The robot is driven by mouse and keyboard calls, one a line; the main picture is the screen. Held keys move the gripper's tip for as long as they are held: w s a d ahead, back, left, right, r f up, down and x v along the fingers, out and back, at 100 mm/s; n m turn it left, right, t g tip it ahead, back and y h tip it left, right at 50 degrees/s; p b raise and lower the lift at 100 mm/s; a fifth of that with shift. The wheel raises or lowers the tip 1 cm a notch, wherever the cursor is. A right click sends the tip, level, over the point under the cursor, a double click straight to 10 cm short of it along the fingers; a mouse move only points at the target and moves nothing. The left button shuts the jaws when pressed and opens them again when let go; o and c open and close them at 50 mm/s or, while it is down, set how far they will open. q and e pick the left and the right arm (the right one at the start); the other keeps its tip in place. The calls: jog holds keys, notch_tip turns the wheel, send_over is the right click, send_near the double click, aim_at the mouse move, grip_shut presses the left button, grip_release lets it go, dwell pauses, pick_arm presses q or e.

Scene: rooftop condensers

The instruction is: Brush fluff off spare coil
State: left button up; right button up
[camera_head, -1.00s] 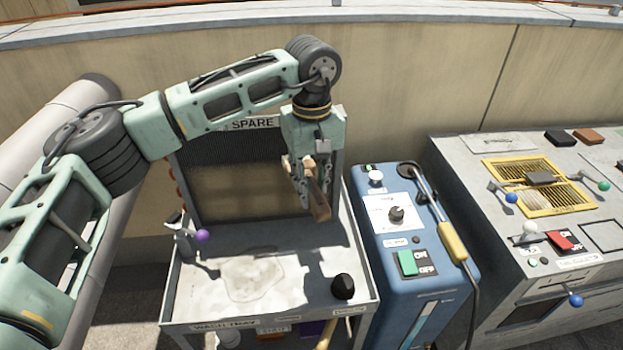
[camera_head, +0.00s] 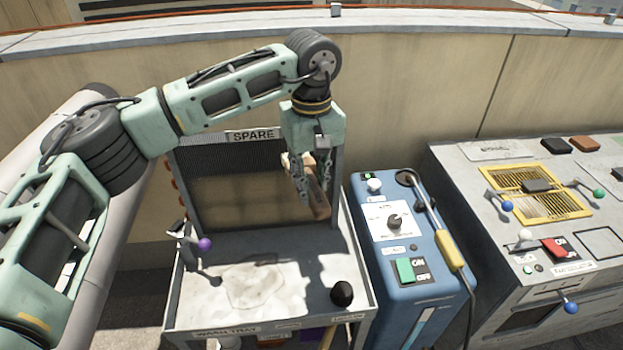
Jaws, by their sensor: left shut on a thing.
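The spare coil (camera_head: 238,203) stands upright at the back of a grey cart under a "SPARE" label (camera_head: 253,135). Its upper strip is dark and finned, and a large tan-brown patch covers the area below. My left gripper (camera_head: 306,195) points down in front of the coil's right side. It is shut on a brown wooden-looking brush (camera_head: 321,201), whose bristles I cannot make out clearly. Whether the brush touches the coil cannot be told. My right gripper is not in view.
The wash tray (camera_head: 190,312) has a pale puddle-like patch, a purple-knobbed lever (camera_head: 204,244) at left and a black knob (camera_head: 342,293) at front right. A blue machine (camera_head: 425,300) with a yellow-handled wand (camera_head: 449,250) stands close right, then a grey control bench (camera_head: 470,190).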

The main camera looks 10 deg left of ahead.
pick_arm(q)
jog(key=shift+f+b, duration=0.35)
jog(key=shift+f, duration=0.5)
jog(key=shift+f+b, duration=0.65)
jog(key=shift+f, duration=0.4)
jog(key=shift+r+p, duration=0.55)
jog(key=shift+r, duration=0.2)
jog(key=shift+w+r+p, duration=0.1)
jog(key=shift+r+p, duration=0.8)
jog(key=shift+r, duration=0.6)
jog(key=shift+f+b, duration=0.85)
jog(key=shift+f, duration=0.5)
jog(key=shift+f+b, duration=0.55)
jog(key=shift+f, duration=0.35)
jog(key=shift+r+p, duration=0.4)
jog(key=shift+r, duration=0.15)
jog(key=shift+r+p, duration=1.05)
jog(key=shift+r, duration=0.6)
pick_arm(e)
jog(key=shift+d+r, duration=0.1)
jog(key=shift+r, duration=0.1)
